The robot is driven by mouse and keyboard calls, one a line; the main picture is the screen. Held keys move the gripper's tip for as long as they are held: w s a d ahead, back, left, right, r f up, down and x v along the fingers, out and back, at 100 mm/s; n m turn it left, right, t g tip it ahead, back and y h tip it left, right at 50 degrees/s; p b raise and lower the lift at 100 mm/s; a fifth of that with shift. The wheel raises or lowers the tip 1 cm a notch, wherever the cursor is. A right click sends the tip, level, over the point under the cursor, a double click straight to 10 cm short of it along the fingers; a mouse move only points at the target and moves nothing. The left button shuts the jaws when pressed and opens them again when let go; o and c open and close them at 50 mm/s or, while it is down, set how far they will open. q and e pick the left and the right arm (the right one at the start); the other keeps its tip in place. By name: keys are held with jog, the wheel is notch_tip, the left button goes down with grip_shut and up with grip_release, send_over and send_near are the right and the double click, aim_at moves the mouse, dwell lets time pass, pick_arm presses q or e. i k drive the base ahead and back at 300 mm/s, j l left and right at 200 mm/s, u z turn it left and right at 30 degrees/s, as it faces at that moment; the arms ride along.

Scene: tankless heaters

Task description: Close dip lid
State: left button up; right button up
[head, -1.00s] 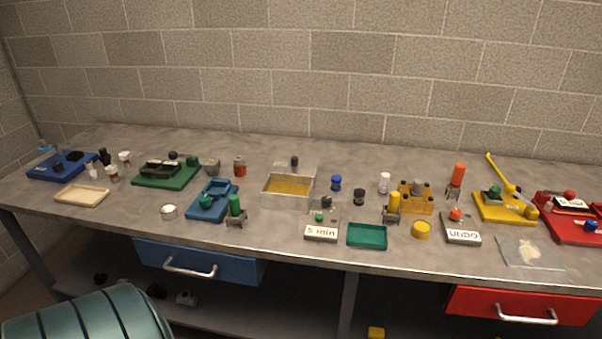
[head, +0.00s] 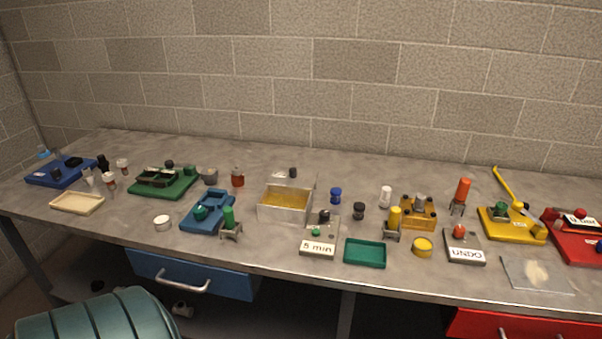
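A metal box (head: 284,213) with yellow liquid (head: 285,197) inside stands near the middle of the bench. Its top is uncovered, and the yellow surface shows. A grey plate with a dark knob (head: 293,173) shows at its back edge and looks like the raised lid. How far the lid is tilted is hard to tell at this size. Neither of my grippers is in view, and nothing touches the box or the lid.
A "5 min" block (head: 318,248) and a green tray (head: 365,253) stand in front and to the right. A blue fixture (head: 207,212) and a green-capped stand (head: 230,222) are to the left. A teal bin (head: 100,315) stands in front of the bench at left.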

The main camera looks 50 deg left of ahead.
aim_at(291, 177)
jog(key=i+j, duration=0.15)
jog(key=i, duration=1)
jog(key=i+u, duration=0.1)
jog(key=u, duration=2.05)
